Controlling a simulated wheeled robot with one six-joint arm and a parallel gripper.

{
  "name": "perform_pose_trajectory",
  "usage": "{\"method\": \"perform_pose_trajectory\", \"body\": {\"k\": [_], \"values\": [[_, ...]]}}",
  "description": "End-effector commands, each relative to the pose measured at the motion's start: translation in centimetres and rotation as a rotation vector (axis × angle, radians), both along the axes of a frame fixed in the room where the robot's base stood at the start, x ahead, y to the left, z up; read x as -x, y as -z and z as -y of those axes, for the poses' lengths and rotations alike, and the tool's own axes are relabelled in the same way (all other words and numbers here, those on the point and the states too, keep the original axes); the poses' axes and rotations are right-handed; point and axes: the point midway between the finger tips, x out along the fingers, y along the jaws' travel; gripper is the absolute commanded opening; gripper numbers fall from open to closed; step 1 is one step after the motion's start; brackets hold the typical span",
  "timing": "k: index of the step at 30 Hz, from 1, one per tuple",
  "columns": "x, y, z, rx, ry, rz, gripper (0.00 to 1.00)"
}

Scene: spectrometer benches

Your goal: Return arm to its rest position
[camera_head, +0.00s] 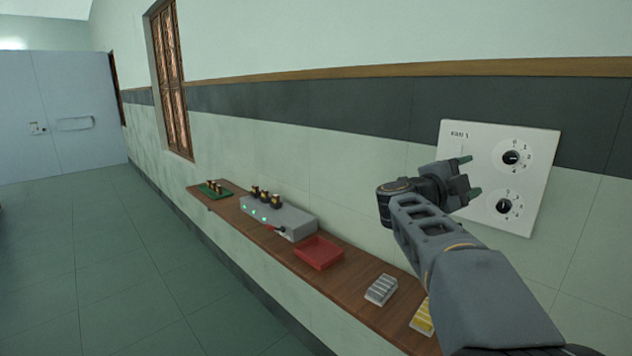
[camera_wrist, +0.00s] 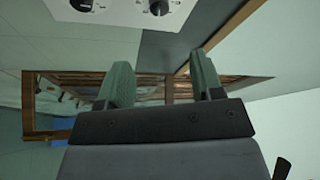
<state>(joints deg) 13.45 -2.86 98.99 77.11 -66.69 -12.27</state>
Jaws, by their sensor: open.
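My arm (camera_head: 480,290) reaches up from the lower right in the head view. My gripper (camera_head: 468,176) is at its end, in front of the white wall panel with two dials (camera_head: 485,170). Its two green-tipped fingers are apart, with nothing between them. I cannot tell whether the gripper touches the panel. In the wrist view my gripper (camera_wrist: 165,85) shows two spread green fingers with an empty gap. The dial panel (camera_wrist: 130,12) shows upside down at the top of that view.
A narrow wooden shelf (camera_head: 358,325) runs along the wall. It bears a green board (camera_head: 214,190), a grey box with green lights (camera_head: 290,222), a red tray (camera_head: 319,253), a grey ribbed block (camera_head: 381,290) and a yellow one (camera_head: 422,318). The floor (camera_head: 130,270) at left is clear.

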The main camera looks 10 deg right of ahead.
Motion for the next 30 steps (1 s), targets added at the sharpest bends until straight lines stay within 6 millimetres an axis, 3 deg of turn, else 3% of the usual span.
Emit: {"method": "perform_pose_trajectory", "body": {"k": [4, 8, 12, 15, 17, 18, 22, 27, 30], "values": [[-1.9, 0.1, -0.5, 0.001, -0.107, -0.013, 0.60], [-6.1, 1.8, -2.6, 0.043, -0.363, -0.127, 0.60], [-9.8, 6.3, -8.1, 0.084, -0.747, -0.372, 0.60], [-10.0, 11.1, -13.3, 0.087, -1.020, -0.600, 0.60], [-8.9, 14.4, -16.5, 0.078, -1.173, -0.752, 0.60], [-7.6, 16.8, -18.3, 0.060, -1.263, -0.863, 0.60], [-1.7, 23.4, -22.6, 0.007, -1.486, -1.215, 0.60], [6.9, 29.2, -24.7, -0.057, -1.625, -1.623, 0.60], [11.0, 31.1, -24.8, -0.066, -1.647, -1.808, 0.60]]}}
